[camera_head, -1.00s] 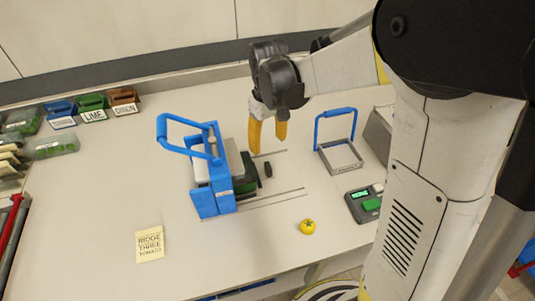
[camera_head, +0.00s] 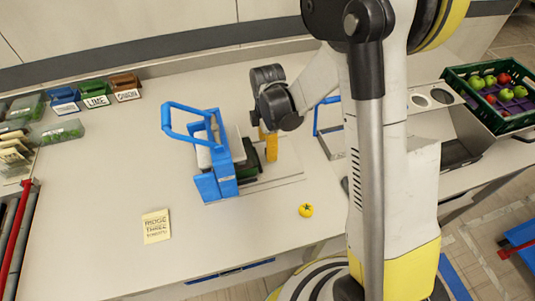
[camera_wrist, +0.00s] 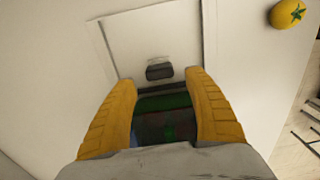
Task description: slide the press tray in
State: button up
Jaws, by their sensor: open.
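The blue press (camera_head: 218,165) stands on the bench with its lever handle raised to the left. The dark green press tray (camera_head: 251,160) sits at the press's right side, partly sticking out; it also shows in the wrist view (camera_wrist: 165,102). A small dark knob (camera_wrist: 158,72), apparently the tray's handle, lies just beyond the tray's dark edge. My gripper (camera_head: 268,150) is low beside the tray, open, with its yellow fingers apart on either side of the tray end in the wrist view (camera_wrist: 160,82). I cannot tell whether the fingers touch it.
Thin rail lines run on the bench around the tray. A yellow tomato (camera_head: 306,210) lies at front right of the press. A note card (camera_head: 156,226) lies at front left. Labelled bins (camera_head: 95,98) stand at back left. A fruit crate (camera_head: 481,113) is at far right.

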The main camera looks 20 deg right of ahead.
aim_at(255, 155)
jog(key=shift+f, duration=1.65)
jog(key=shift+c, duration=0.5)
grip_shut()
jog(key=shift+a+b, duration=0.65)
jog(key=shift+a, duration=1.5)
jog(key=shift+d, duration=0.1)
jog(key=shift+o, duration=0.5)
grip_release()
jog(key=shift+a, duration=0.2)
jog(key=shift+d, duration=0.1)
